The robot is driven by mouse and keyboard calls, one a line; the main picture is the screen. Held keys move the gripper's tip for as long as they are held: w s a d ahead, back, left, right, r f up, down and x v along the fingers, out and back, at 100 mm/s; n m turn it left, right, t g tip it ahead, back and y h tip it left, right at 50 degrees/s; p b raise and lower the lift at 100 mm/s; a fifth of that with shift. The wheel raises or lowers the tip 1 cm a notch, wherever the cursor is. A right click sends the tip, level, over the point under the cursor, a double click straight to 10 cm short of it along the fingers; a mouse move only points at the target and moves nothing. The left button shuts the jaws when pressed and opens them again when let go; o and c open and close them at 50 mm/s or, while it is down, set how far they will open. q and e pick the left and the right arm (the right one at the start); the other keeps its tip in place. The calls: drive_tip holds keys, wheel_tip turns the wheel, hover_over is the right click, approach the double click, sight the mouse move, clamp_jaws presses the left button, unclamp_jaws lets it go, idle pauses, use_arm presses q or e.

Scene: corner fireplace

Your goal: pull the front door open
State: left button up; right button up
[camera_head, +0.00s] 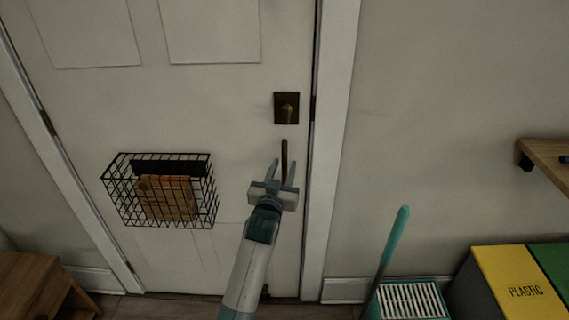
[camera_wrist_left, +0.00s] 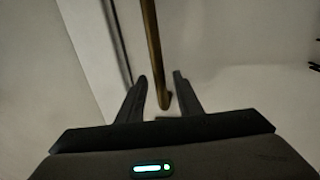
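The white front door (camera_head: 200,100) stands closed in its frame in the head view. A thin vertical brass handle (camera_head: 284,148) is on its right side, below a square brass lock plate (camera_head: 286,108). My left gripper (camera_head: 284,162) is open at the handle's lower part, with one finger on each side. In the left wrist view the brass handle (camera_wrist_left: 152,45) runs down between the two open fingertips (camera_wrist_left: 161,78), with gaps visible on both sides. I cannot tell whether either finger touches it. My right gripper is not in view.
A black wire basket (camera_head: 207,190) hangs on the door. A wooden piece of furniture (camera_head: 30,285) is at lower left.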

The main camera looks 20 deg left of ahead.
use_arm(q)
drive_tip(key=shift+w+a, duration=0.1)
drive_tip(key=shift+w, duration=0.7)
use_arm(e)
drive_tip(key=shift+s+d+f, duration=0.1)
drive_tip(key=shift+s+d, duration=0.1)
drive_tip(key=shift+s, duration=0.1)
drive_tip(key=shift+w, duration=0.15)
use_arm(q)
clamp_jaws()
